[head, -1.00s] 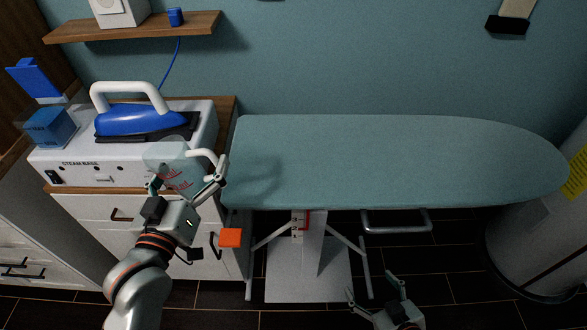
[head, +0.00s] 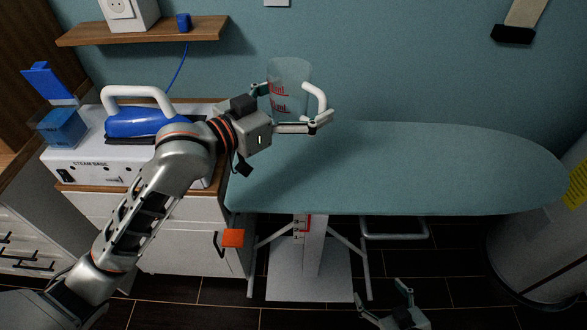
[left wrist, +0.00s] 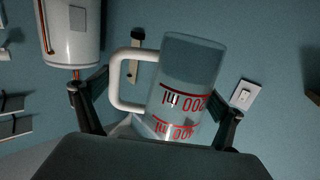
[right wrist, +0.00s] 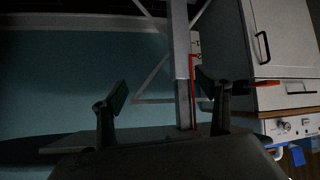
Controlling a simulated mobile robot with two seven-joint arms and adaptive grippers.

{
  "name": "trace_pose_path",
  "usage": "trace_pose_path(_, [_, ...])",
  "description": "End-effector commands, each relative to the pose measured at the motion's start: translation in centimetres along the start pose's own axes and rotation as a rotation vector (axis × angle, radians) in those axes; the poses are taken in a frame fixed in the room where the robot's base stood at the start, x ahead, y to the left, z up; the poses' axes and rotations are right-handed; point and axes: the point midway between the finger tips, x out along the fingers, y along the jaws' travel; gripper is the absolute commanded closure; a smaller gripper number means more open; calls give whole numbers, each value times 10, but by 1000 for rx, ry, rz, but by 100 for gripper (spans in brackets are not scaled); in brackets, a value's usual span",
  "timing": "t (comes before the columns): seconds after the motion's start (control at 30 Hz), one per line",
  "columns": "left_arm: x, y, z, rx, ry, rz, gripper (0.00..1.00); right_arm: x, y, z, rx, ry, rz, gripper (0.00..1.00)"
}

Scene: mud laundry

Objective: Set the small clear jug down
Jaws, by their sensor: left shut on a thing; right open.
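The small clear jug (head: 287,88) has red volume marks and a white handle. My left gripper (head: 292,108) is shut on it and holds it upright, over the left end of the ironing board in the head view. In the left wrist view the jug (left wrist: 185,85) sits between the fingers, with its handle to the left. My right gripper (head: 385,305) is open and empty, low in front of the ironing board. The right wrist view shows its fingers (right wrist: 165,108) apart with nothing between them.
The teal ironing board (head: 450,170) is bare. Left of it, the white steam base (head: 90,165) carries a blue iron (head: 145,121) with a white handle; a blue box (head: 62,126) is beside it. A wooden shelf (head: 150,32) is above.

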Motion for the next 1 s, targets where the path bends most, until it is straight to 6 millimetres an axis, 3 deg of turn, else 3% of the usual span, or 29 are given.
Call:
trace_pose_path(0.1, [2,0,32,-6,-5,0,33,3,-2,0,2,8,-1,25])
trace_pose_path(0.5, [9,0,123,-3,-1,-1,33,8,-12,-16,-3,56,-21,25])
trace_pose_path(0.77, [10,0,146,-1,0,-1,33,8,-17,-20,-5,69,-30,25])
trace_pose_path(1.0, [13,0,180,-2,0,-1,33,12,-16,-15,-7,69,-29,25])
